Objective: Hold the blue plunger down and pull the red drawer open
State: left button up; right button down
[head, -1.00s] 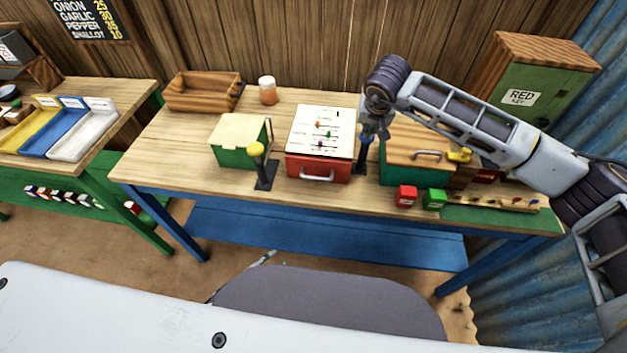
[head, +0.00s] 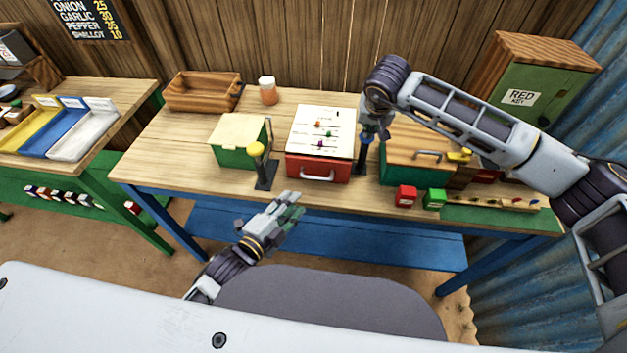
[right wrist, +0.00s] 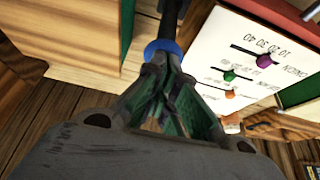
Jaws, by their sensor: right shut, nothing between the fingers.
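The red drawer (head: 303,168) has a pale handle (head: 318,177) on its front and sits under a white panel with colored sliders. It looks closed. The blue plunger (head: 364,146) is on a dark stand just right of it, and its blue head (right wrist: 163,48) also shows in the right wrist view. My right gripper (head: 368,134) is shut and empty, its fingertips at the blue head and seeming to touch it; how far down it is I cannot tell. My left gripper (head: 290,206) is in front of the table, below and left of the drawer handle. Its finger gap is unclear.
A yellow-knobbed plunger (head: 256,150) stands left of the drawer, before a green box (head: 239,155). A wooden-lidded green box (head: 400,174) is right of the blue plunger. Space before the drawer is free.

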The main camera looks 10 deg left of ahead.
aim_at(315, 179)
pick_arm(q)
jog(key=shift+m, duration=1.7)
jog(key=shift+w+f, duration=0.1)
jog(key=shift+w, duration=0.1)
jog(key=shift+x, duration=5.8)
jog(key=shift+c, duration=0.3)
grip_shut()
